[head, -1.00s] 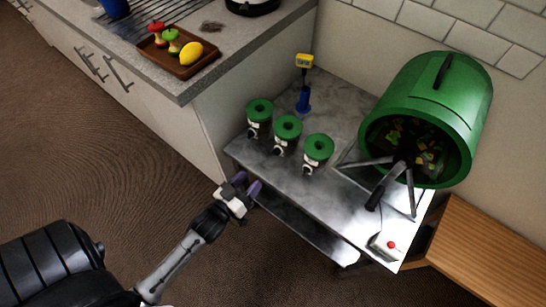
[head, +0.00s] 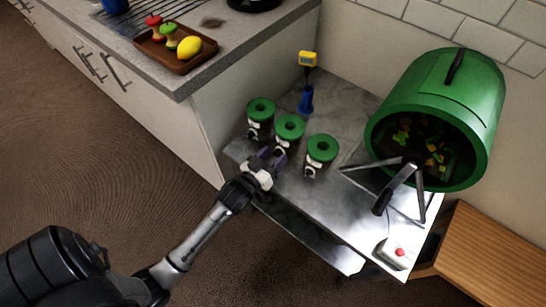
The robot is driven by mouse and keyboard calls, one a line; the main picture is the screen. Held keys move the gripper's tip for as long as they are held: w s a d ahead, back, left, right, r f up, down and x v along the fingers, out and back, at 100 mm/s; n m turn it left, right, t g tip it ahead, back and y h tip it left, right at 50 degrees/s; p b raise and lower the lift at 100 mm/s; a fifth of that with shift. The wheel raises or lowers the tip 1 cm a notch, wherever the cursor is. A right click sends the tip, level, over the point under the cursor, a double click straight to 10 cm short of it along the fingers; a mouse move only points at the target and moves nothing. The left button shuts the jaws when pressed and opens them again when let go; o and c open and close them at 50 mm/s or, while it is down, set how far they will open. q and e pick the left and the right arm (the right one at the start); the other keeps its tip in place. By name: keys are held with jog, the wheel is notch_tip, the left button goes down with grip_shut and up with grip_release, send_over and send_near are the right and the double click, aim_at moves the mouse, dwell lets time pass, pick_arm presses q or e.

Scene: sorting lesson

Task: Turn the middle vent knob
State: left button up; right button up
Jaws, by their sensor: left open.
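Three dark canisters with green ring-shaped lids stand in a row on the grey metal table: the left one (head: 261,112), the middle one (head: 290,128) and the right one (head: 322,149). Each has a small knob low on its front; the right canister's knob (head: 310,171) shows clearly. The middle vent knob is mostly hidden by my gripper. My left gripper (head: 268,157), with purple fingers, is open at the table's front edge, just in front of the middle canister. I cannot tell whether it touches the knob. My right gripper is not in view.
A white box with a red button (head: 399,252) is at the front right corner. A blue-and-yellow device (head: 306,85) stands behind the canisters. A counter with a fruit tray (head: 170,62) is at left.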

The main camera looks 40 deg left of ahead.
pick_arm(q)
jog(key=c, duration=0.9)
jog(key=m+p, duration=0.1)
jog(key=p, duration=0.2)
jog(key=shift+r+m, duration=0.25)
jog(key=shift+m, duration=0.15)
jog(key=shift+f+m+p, duration=0.2)
jog(key=shift+m+p, duration=0.3)
jog(key=shift+p, duration=0.1)
jog(key=o, duration=0.9)
